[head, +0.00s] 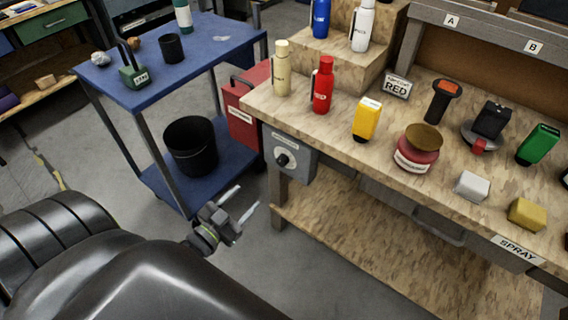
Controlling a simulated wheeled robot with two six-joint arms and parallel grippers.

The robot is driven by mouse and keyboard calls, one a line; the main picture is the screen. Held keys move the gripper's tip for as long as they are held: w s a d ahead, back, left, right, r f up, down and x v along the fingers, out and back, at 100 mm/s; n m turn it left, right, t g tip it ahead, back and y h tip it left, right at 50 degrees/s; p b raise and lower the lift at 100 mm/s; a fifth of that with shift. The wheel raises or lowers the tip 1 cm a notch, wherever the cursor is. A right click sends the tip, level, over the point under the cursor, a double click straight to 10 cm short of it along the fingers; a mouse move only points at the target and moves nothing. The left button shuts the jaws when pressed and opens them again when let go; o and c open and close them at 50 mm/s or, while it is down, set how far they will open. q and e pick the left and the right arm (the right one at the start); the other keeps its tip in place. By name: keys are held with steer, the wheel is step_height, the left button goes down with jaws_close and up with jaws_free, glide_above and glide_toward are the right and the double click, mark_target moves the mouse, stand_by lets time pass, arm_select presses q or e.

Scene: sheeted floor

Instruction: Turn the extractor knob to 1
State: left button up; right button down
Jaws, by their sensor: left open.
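The extractor knob (283,160) is a dark round knob on a grey control box (290,148), fixed under the near left corner of the wooden workbench. A light mark shows on the knob, but the numbers on its dial are too small to read. My left gripper (242,204) is open and empty, below and to the left of the box, with its fingers pointing up and right. It is apart from the knob. My right gripper is not in view.
A blue cart (212,40) stands left of the bench, with a black bin (191,146) on its lower shelf. A red box (246,108) sits beside the control box. Several bottles and tools stand on the workbench (330,128). Floor is clear below my left gripper.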

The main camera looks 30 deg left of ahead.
mark_target(280, 163)
arm_select(q)
steer(key=w, duration=1)
steer(key=w+d, duration=0.1)
steer(key=w, duration=0.4)
steer(key=shift+w+p, duration=0.25)
steer(key=shift+p, duration=0.15)
steer(key=shift+c, duration=0.3)
steer(key=c, duration=0.9)
